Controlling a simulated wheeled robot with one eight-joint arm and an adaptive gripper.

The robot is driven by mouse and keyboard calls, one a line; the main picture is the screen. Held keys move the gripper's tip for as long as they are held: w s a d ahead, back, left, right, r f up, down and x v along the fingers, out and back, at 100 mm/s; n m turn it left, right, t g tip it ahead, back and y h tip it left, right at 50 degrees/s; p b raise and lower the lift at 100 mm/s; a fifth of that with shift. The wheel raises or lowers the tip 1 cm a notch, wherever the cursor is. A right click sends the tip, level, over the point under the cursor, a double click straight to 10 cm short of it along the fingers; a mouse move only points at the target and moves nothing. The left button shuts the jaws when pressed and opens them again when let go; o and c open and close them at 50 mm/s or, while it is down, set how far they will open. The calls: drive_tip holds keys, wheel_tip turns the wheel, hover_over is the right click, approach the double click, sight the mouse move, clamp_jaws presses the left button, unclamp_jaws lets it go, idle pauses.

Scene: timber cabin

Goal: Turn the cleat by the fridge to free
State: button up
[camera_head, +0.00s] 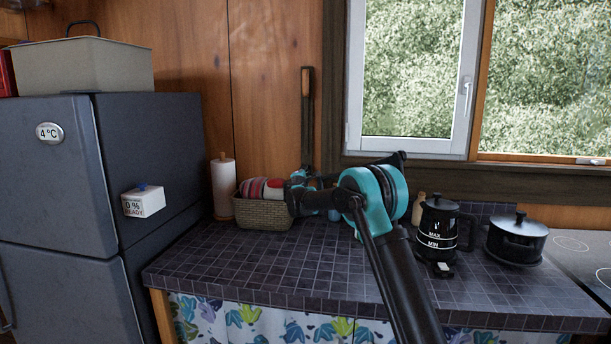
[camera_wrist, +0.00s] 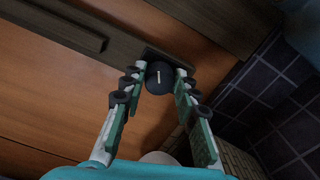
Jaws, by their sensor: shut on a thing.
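The cleat shows in the wrist view as a round dark knob (camera_wrist: 159,78) with a short pale line on its face. It sits at a dark plate on the timber wall. My gripper (camera_wrist: 160,75) has its two fingers on either side of the knob, shut on it. In the head view my gripper (camera_head: 302,180) reaches to the wall above the counter's back edge, behind the basket, and the knob is hidden by it. The fridge (camera_head: 90,170) stands at the left. A dark upright bar with a wooden upper part (camera_head: 307,110) is on the wall above my gripper.
A wicker basket (camera_head: 262,214) with rolled cloths and a paper towel roll (camera_head: 223,187) stand close to my gripper. A black kettle (camera_head: 438,228) and a black pot (camera_head: 516,238) are at the right. The front of the tiled counter (camera_head: 270,268) is clear.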

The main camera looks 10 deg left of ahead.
drive_tip(key=m, duration=0.5)
drive_tip(key=shift+f+m, duration=0.15)
drive_tip(key=shift+m, duration=0.25)
idle(0.4)
drive_tip(key=o, duration=1.2)
drive_tip(key=shift+c, duration=0.2)
drive_tip(key=s, duration=1.2)
drive_tip(key=shift+a, duration=0.2)
